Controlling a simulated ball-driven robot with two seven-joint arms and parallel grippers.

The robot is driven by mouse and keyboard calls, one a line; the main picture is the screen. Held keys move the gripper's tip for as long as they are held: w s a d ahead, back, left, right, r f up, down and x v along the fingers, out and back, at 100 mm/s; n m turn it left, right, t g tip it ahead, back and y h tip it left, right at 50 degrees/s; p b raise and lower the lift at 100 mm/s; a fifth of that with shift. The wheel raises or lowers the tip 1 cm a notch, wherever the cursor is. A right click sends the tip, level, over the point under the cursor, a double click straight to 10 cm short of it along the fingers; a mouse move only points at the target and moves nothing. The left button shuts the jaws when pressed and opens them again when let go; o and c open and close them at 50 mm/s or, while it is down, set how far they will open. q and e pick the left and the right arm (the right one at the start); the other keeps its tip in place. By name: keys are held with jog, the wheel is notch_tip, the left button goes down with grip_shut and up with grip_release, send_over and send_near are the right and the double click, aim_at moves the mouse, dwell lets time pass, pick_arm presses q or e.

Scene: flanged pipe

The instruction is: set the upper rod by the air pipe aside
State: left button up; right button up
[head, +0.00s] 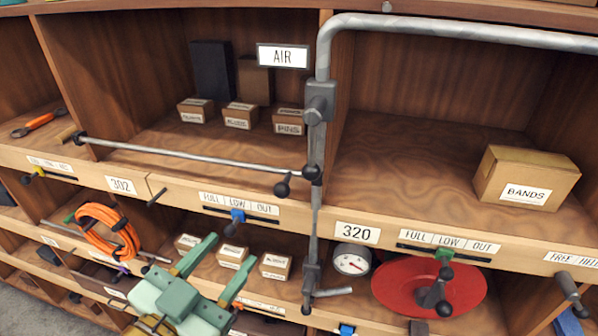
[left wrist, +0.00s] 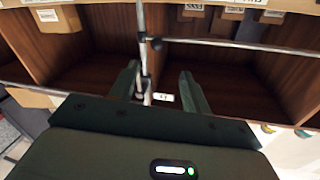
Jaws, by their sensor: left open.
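The upper rod (head: 190,154) is a thin silver bar lying across the front of the AIR compartment, with a dark ball knob at its right end beside the air pipe and a tan end at its left. The grey air pipe (head: 316,150) runs upright and bends right at the top. My left gripper (head: 236,250) has pale green fingers, open and empty, below and in front of the rod. The left wrist view appears upside down; it shows the rod (left wrist: 245,47) and the pipe (left wrist: 142,35) beyond the open fingers. My right gripper is not in view.
An AIR sign (head: 283,56) hangs by the pipe. Small boxes (head: 240,116) stand behind the rod. A coiled orange hose (head: 98,230), a gauge (head: 351,259) and a red disc (head: 400,288) occupy the lower shelf. A BANDS box (head: 525,178) sits at right; the shelf left of it is clear.

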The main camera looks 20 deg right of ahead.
aim_at(280, 196)
pick_arm(q)
jog(key=b+x, duration=1.3)
jog(key=x, duration=0.1)
jog(key=shift+w+d+r, duration=0.1)
jog(key=shift+d, duration=0.35)
jog(key=shift+w+d+r+b, duration=0.2)
jog(key=shift+w+d+b, duration=0.1)
jog(key=shift+w+d, duration=0.1)
